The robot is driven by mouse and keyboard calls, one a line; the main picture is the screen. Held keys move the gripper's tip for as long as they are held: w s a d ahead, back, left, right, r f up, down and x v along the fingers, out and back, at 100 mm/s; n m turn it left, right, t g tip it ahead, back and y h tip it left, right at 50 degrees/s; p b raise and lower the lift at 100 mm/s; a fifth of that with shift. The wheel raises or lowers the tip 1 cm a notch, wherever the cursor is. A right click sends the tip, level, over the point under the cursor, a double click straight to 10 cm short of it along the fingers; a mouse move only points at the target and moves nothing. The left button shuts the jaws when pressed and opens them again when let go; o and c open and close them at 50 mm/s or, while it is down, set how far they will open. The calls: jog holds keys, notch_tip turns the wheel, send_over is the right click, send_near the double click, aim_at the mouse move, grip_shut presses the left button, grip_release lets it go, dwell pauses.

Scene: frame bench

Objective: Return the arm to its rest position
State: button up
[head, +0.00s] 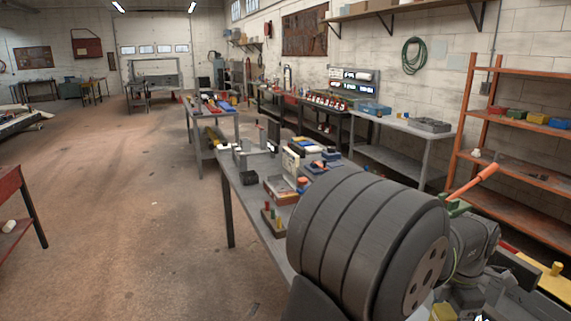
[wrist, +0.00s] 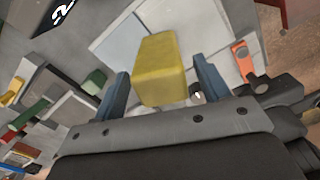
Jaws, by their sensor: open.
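My gripper (wrist: 160,67) is open in the wrist view, its two blue-grey fingers spread wide. A yellow block (wrist: 161,68) shows between the fingers in the picture, with a gap on each side, and neither finger touches it. Whether it lies between the fingertips or beyond them I cannot tell. A yellow block also shows at the bottom edge of the head view (head: 443,313). In the head view my own arm fills the lower right and I cannot make out the gripper's fingers.
The grey workbench (head: 232,190) runs away from me, with small parts and a wooden tray (head: 281,190) on it. An orange shelf rack (head: 530,147) stands at the right. An orange part (wrist: 243,60) lies right of the fingers in the wrist view. The floor at left is largely clear.

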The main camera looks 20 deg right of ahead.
notch_tip(320, 180, down, 4)
jog(key=shift+r, duration=0.15)
notch_tip(320, 180, up, 2)
jog(key=shift+r, duration=0.95)
